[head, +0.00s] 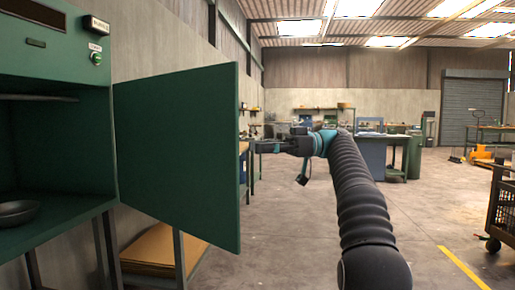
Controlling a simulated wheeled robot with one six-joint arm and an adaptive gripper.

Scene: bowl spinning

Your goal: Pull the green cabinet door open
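The green cabinet (50,70) stands at the left on legs. Its green door (175,155) is swung wide open to the right, and the inside of the cabinet shows. My gripper (262,146) is just right of the door's free edge, at about mid-height. Its fingers are small and dark here, and I cannot tell whether they are open or shut or whether they touch the door or a handle. My arm reaches in from the lower right.
A dark bowl (16,212) sits on the cabinet floor. A green button (96,58) is on the cabinet front. Cardboard sheets (160,247) lie below the door. A cart (503,210) stands at the right edge. Concrete floor is clear around my arm; workbenches stand farther back.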

